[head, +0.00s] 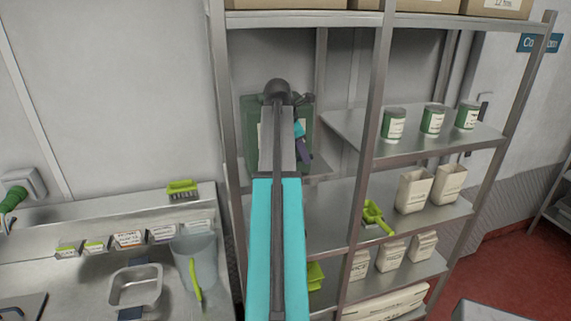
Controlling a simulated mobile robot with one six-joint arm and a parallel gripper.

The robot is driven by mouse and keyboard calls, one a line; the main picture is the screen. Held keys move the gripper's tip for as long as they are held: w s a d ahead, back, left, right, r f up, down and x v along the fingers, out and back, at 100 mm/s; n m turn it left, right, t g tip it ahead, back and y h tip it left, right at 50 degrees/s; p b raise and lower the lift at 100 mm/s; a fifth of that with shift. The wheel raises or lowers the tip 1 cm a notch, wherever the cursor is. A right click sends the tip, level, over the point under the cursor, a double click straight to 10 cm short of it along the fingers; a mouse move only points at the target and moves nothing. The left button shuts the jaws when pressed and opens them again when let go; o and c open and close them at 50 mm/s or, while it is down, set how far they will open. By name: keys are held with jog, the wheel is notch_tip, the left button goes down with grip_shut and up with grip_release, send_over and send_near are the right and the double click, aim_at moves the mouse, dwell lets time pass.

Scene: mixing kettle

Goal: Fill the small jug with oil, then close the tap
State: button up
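My arm reaches up and away across the middle of the head view to a dark green container (250,122) on the rack. The container has a pale label and is mostly hidden behind my arm; I cannot see a tap on it. My gripper (304,148) is at the container's front, largely hidden by the arm, and I cannot tell whether it is open or holds anything. A large translucent jug (205,262) stands on the counter at the left. I cannot make out a small jug.
The metal rack's upright (373,130) stands right of my arm. Its shelves hold green tins (394,125), pale bags (413,190) and a green scoop (373,214). A steel pan (136,288) and a green brush (183,188) are at the left. Red floor (480,255) shows at the right.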

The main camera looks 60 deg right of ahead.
jog(key=shift+d+f, duration=0.15)
jog(key=shift+f, duration=0.15)
grip_shut()
dwell(0.3)
